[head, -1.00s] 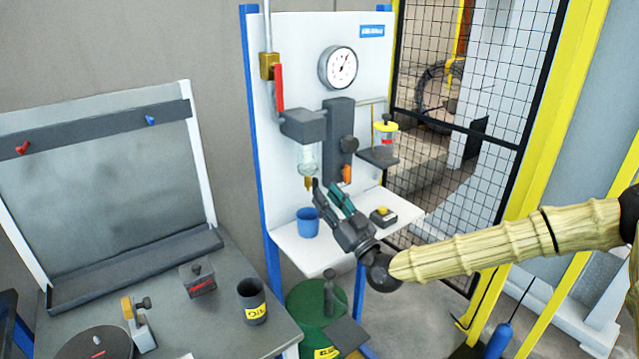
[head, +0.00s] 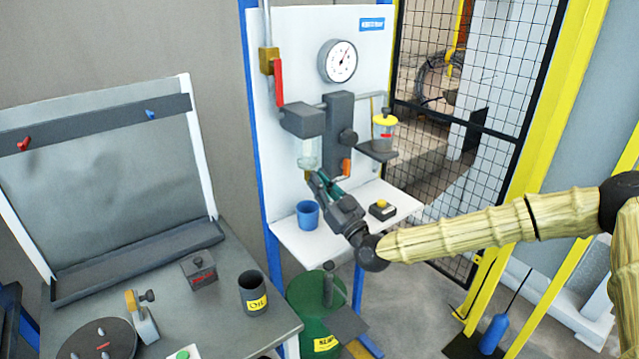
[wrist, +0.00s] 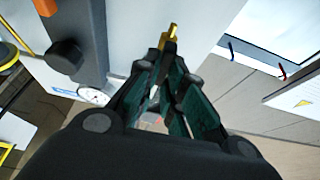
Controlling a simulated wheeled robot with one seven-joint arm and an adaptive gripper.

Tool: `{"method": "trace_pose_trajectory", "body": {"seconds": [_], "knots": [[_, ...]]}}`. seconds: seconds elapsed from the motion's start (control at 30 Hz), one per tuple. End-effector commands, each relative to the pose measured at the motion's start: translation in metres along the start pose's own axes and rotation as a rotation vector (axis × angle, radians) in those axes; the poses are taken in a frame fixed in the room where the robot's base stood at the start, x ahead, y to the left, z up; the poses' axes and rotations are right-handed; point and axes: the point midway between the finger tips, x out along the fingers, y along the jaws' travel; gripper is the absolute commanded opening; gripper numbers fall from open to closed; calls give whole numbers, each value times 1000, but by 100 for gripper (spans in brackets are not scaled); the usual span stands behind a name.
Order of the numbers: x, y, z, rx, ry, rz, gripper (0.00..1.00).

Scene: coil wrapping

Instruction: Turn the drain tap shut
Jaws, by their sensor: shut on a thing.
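The drain tap (wrist: 171,32) is a small brass piece under the clear bowl (head: 308,152) of the grey filter unit on the white panel. In the wrist view its brass end stands out just beyond my fingertips. My gripper (head: 318,180) is directly below the bowl. It also shows in the wrist view (wrist: 165,52), with its fingertips closed together on the tap. The fingers hide part of the tap, so its turn position cannot be told.
A blue cup (head: 308,215) and a small box with a yellow button (head: 382,209) stand on the white shelf (head: 345,228) below. A grey knob (head: 347,139) and a yellow-topped jar (head: 384,130) are to the right. A green drum (head: 313,300) stands underneath.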

Motion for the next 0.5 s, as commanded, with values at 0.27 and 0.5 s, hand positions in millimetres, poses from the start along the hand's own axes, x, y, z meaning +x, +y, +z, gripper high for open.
{"method": "trace_pose_trajectory", "body": {"seconds": [0.27, 0.5], "knots": [[-1, 0, 2, 32, 1, 14, 0], [-2, 1, 5, 154, 1, 65, 0]]}}
